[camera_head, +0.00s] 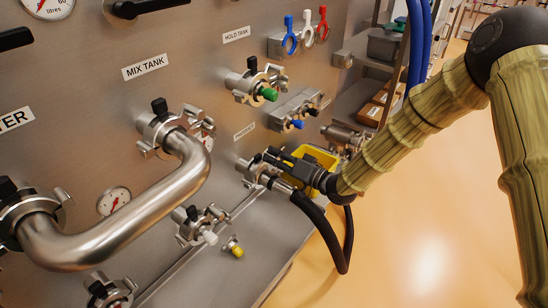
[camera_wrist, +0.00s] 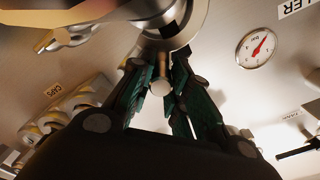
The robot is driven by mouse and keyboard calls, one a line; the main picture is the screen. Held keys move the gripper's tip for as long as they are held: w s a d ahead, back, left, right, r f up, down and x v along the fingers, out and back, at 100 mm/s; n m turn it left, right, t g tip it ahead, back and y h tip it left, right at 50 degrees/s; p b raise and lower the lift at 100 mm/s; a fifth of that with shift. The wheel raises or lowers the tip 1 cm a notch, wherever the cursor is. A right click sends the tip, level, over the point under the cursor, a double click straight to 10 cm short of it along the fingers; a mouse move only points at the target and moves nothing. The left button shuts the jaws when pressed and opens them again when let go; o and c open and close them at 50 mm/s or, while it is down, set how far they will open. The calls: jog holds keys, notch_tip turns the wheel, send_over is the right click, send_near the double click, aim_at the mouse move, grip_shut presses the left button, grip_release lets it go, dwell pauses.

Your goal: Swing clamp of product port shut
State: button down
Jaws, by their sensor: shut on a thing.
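The port that my gripper works at has a steel clamp (camera_head: 250,171) around it, low on the steel panel, under a small label (camera_head: 243,132) too small to read surely. My gripper (camera_head: 271,162) is at this clamp and covers part of it. In the wrist view, my gripper (camera_wrist: 160,80) has its dark green fingers closed around a short steel pin (camera_wrist: 160,88) below a round steel clamp ring (camera_wrist: 185,28). Whether the clamp is fully closed around its joint cannot be told, as the fingers and the picture edge hide part of it.
A black hose (camera_head: 343,250) hangs beside the port. A yellow bin (camera_head: 318,156) stands just behind my gripper. A bent steel pipe (camera_head: 120,230) with clamps lies to the left. A clamped port with a green knob (camera_head: 268,94) is above. Open floor (camera_head: 430,230) lies to the right.

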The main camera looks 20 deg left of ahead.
jog(key=shift+s+a+f, duration=0.3)
jog(key=shift+s+f, duration=0.05)
jog(key=shift+s, duration=0.1)
jog(key=shift+w+d+f+b, duration=0.25)
jog(key=shift+w+f+b, duration=0.15)
jog(key=shift+w+f, duration=0.3)
jog(key=shift+w+r, duration=0.15)
jog(key=shift+w+d+f+b, duration=0.1)
jog(key=shift+w+f+b, duration=0.15)
jog(key=shift+f+b, duration=0.25)
jog(key=c, duration=1.4)
grip_release()
jog(key=shift+w, duration=0.15)
jog(key=shift+o, duration=0.2)
jog(key=shift+f, duration=0.1)
